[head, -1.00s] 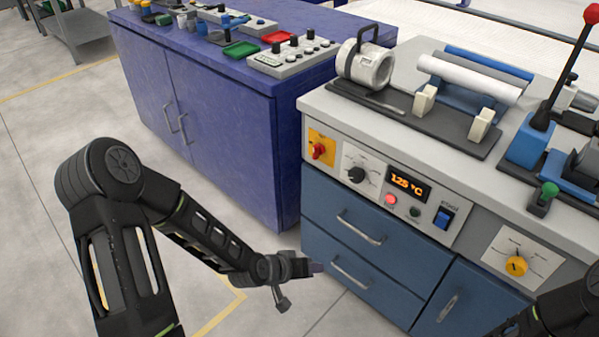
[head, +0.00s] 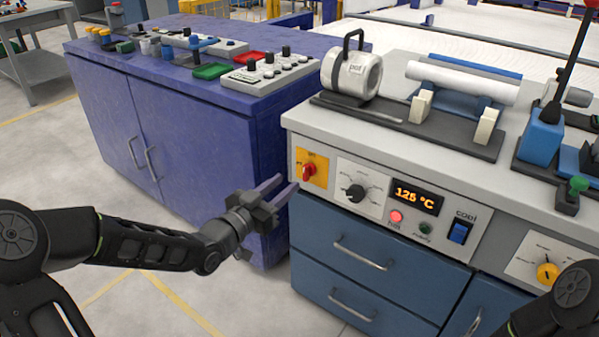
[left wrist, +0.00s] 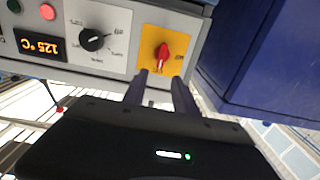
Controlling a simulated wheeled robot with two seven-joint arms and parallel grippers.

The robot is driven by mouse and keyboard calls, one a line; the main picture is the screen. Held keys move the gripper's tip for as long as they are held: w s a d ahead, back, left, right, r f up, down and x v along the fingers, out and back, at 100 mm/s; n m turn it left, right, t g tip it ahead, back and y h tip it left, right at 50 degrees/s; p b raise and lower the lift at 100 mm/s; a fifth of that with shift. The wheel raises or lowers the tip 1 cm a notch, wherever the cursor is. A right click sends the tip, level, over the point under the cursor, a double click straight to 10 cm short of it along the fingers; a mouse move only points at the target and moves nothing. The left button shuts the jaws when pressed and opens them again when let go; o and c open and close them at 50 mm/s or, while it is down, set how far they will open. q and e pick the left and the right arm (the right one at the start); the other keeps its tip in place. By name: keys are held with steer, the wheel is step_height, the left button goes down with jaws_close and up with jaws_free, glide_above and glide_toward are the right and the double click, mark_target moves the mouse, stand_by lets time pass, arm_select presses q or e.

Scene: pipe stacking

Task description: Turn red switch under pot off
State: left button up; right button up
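The red switch (head: 309,170) sits on a yellow plate at the left end of the grey control panel, below the pot (head: 351,74). The pot is a white cylinder marked "pot" with a black handle. My left gripper (head: 284,190) is just left of and a little below the switch, apart from it, with its two fingers spread and nothing between them. In the left wrist view the red switch (left wrist: 162,54) is just beyond the fingertips (left wrist: 161,76). Of my right arm, only a part shows at the lower right of the head view; its gripper is out of view.
Right of the switch are a black knob (head: 356,193), an orange display (head: 416,199) reading 125 °C, a red light (head: 396,216) and a blue rocker switch (head: 459,232). Blue drawers (head: 360,255) are below. A purple cabinet (head: 200,135) stands close on the left.

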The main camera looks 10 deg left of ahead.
mark_target(304, 168)
arm_select(q)
steer(key=b+x, duration=0.2)
steer(key=x, duration=0.5)
steer(key=shift+w, duration=0.15)
jaws_close()
stand_by(0.4)
